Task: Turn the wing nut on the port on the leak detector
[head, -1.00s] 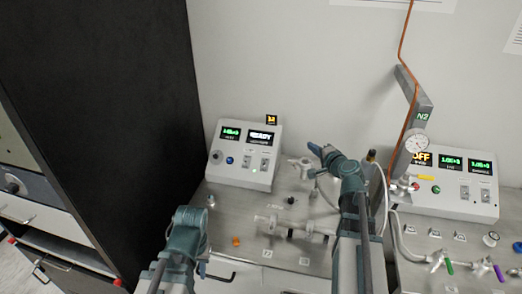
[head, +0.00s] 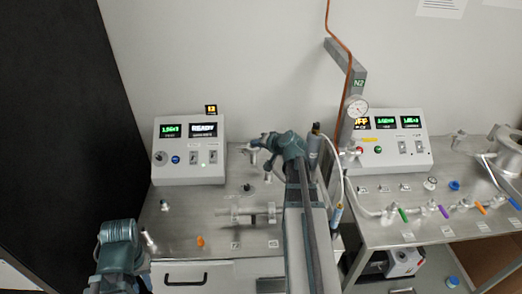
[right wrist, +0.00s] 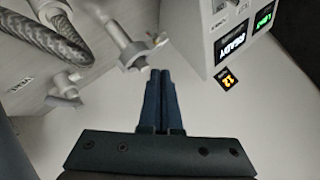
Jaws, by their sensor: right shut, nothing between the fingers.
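The leak detector (head: 189,165) is a pale box with a READY display, standing at the back left of the bench. A metal port with a clamp (head: 251,149) stands just right of it. In the right wrist view the port (right wrist: 126,42) is a metal pipe, with the wing nut (right wrist: 158,40) at its clamp. My right gripper (head: 266,141) is beside the port; its fingers (right wrist: 155,72) are shut and empty, just below the wing nut in that view. I cannot tell whether they touch. My left gripper (head: 118,250) is low at the left; its fingers are not clear.
A horizontal metal fitting (head: 250,212) and an orange cap (head: 201,241) lie on the steel bench in front. A hose (head: 345,175) and gauge (head: 357,105) stand right of my right arm. A second control box (head: 390,140) and several valves are farther right.

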